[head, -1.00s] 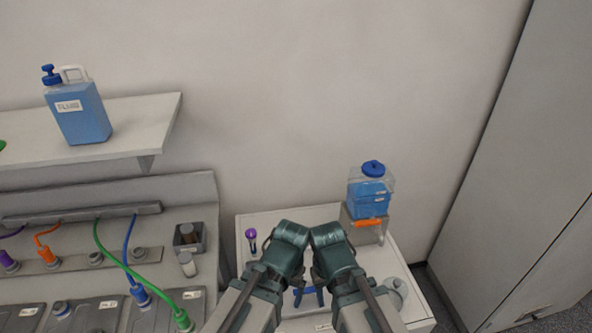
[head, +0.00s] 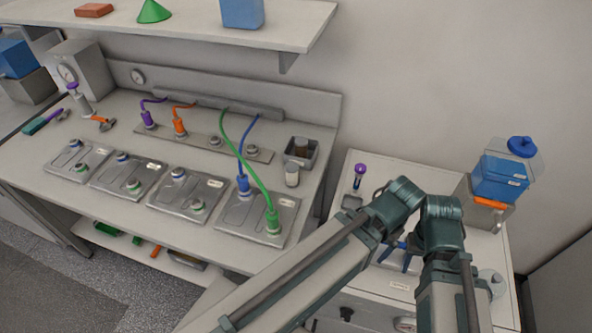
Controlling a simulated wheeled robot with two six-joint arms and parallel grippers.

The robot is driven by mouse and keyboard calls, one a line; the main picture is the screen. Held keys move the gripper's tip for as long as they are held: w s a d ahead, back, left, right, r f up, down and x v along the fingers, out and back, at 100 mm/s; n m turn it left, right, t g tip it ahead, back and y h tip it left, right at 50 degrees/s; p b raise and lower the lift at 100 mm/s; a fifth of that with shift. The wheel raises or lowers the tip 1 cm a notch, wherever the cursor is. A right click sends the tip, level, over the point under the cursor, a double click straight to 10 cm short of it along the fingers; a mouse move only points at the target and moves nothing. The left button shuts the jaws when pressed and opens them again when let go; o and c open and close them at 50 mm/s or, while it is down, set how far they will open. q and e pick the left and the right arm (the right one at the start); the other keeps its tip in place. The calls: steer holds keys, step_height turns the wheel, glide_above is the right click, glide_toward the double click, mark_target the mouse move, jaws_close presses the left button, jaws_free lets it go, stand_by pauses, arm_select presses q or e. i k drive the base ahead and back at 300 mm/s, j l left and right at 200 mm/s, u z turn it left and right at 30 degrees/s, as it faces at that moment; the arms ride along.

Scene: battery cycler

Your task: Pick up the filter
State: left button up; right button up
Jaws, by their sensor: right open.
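I cannot tell for sure which thing is the filter. A brown cylinder (head: 301,147) stands in a small dark open box (head: 290,157) at the right end of the bench. A small white cylinder (head: 292,176) stands just in front of that box. My right gripper (head: 441,209) is over the low cabinet, right of both cylinders and apart from them. It is open, though its fingers are not clear. The end of my left arm (head: 398,196) is beside it on the left; its fingers are hidden.
The low cabinet (head: 393,172) holds a purple-topped tool (head: 360,172), a blue forked item (head: 398,255) partly behind my arms, and a blue-lidded tank (head: 503,178) on a stand.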

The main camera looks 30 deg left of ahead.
mark_target(291, 168)
steer(key=k+j+z, duration=0.2)
steer(key=j, duration=0.2)
steer(key=j+z, duration=0.2)
steer(key=j, duration=0.2)
steer(key=k+j+z, duration=0.2)
steer(key=k+j, duration=0.05)
steer(key=j, duration=0.1)
